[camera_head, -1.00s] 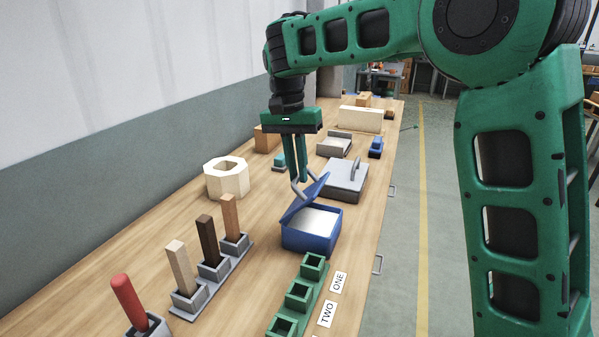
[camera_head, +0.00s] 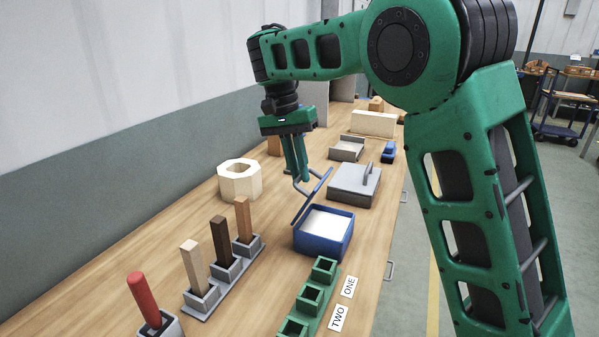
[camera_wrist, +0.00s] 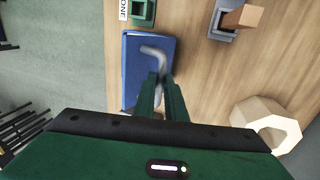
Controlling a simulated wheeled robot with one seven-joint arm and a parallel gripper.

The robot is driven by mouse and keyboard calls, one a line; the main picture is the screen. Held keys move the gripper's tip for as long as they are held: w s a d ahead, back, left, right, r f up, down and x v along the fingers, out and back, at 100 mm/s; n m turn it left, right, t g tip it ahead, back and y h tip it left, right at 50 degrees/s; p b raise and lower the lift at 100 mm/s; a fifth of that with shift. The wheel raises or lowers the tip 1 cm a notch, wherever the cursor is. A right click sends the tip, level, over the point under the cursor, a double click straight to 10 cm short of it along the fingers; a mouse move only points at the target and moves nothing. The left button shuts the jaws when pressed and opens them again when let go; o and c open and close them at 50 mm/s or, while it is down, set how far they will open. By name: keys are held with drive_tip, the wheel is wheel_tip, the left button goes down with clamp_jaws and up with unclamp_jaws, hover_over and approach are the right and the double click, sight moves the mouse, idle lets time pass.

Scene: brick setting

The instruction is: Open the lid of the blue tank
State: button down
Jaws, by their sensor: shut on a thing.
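The blue tank (camera_head: 322,240) stands on the wooden table, with a pale interior showing through its open top. Its blue lid (camera_head: 314,197) is tilted steeply up on the tank's left side. A grey bent handle (camera_head: 298,184) sticks out from the lid. My gripper (camera_head: 303,178) points down at the lid and is shut on the handle. In the wrist view the handle (camera_wrist: 154,52) runs between the fingers of my gripper (camera_wrist: 162,84), over the blue lid (camera_wrist: 137,62). The fingers hide part of the handle.
A grey lidded box (camera_head: 352,187) stands just behind the tank. Green sockets (camera_head: 311,297) are in front, and a grey rack (camera_head: 226,272) with upright pegs is front left. A cream octagonal ring (camera_head: 240,181) lies left. Bare table lies between ring and tank.

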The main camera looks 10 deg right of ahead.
drive_tip(key=w+a+f+g+h, duration=0.2)
drive_tip(key=w+a+f+h, duration=0.1)
drive_tip(key=a, duration=0.4)
drive_tip(key=shift+w+f+g+h, duration=0.4)
drive_tip(key=shift+w+h, duration=0.3)
drive_tip(key=shift+w, duration=0.25)
idle(0.3)
drive_tip(key=shift+a, duration=0.25)
drive_tip(key=c, duration=1.8)
unclamp_jaws()
drive_tip(key=shift+w+a+f, duration=0.1)
drive_tip(key=shift+w, duration=0.05)
